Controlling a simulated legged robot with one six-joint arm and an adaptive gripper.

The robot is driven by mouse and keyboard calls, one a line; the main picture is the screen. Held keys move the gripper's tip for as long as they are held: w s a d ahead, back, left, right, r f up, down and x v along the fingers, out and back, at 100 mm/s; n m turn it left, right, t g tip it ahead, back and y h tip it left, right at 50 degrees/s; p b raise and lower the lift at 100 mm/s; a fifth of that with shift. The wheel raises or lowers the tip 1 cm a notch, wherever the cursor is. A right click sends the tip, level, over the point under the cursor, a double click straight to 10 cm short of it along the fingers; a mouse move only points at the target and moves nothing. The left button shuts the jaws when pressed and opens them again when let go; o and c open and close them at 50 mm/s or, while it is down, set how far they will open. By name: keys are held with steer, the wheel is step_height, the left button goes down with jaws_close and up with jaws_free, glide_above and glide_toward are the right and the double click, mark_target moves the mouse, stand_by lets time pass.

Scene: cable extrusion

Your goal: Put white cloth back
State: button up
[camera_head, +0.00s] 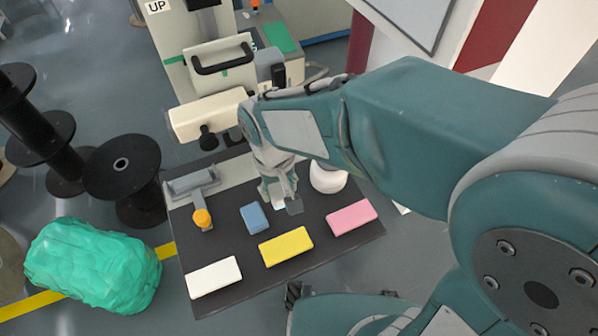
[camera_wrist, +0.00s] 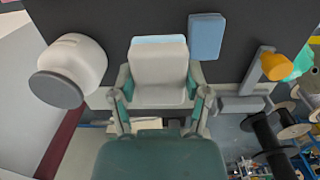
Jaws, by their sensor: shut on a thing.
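My gripper (camera_head: 280,200) hangs over the dark table mat (camera_head: 240,292), near its middle. In the wrist view my gripper (camera_wrist: 160,95) is closed around a pale piece (camera_wrist: 159,42), whitish with a light blue edge; the fingers hide much of it. A white block-shaped cloth (camera_head: 214,278) lies flat at the mat's front left corner, apart from my gripper. A blue block (camera_head: 254,218) lies just left of my gripper and shows in the wrist view (camera_wrist: 207,37). A yellow block (camera_head: 286,246) and a pink block (camera_head: 351,217) lie to the front and right.
A white round container (camera_head: 328,178) stands right of my gripper. A grey tool with an orange end (camera_head: 202,218) lies on the left of the mat. A machine (camera_head: 208,75) stands behind. Black spools (camera_head: 122,166) and a green wrapped bundle (camera_head: 92,265) are on the left floor.

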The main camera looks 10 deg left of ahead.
steer(key=w+f, duration=0.1)
steer(key=w+d+f, duration=0.1)
steer(key=f, duration=0.1)
steer(key=w+d+f, duration=0.1)
steer(key=w+f, duration=0.1)
steer(key=shift+d+f, duration=0.2)
steer(key=shift+d, duration=0.05)
steer(key=f, duration=0.3)
steer(key=shift+w+d+f, duration=0.2)
steer(key=shift+f, duration=0.2)
steer(key=o, duration=0.7)
steer(key=shift+o, duration=0.2)
step_height(320, 180, up, 12)
steer(key=s+d+r+m+t, duration=0.3)
steer(key=s+d+r, duration=0.1)
steer(key=d, duration=0.6)
steer(key=s+d+r+m+t, duration=0.2)
steer(key=d+r, duration=0.4)
steer(key=d, duration=0.4)
steer(key=shift+s+d+m+t, duration=0.2)
steer(key=shift+s+m+t, duration=0.3)
steer(key=shift+s, duration=0.7)
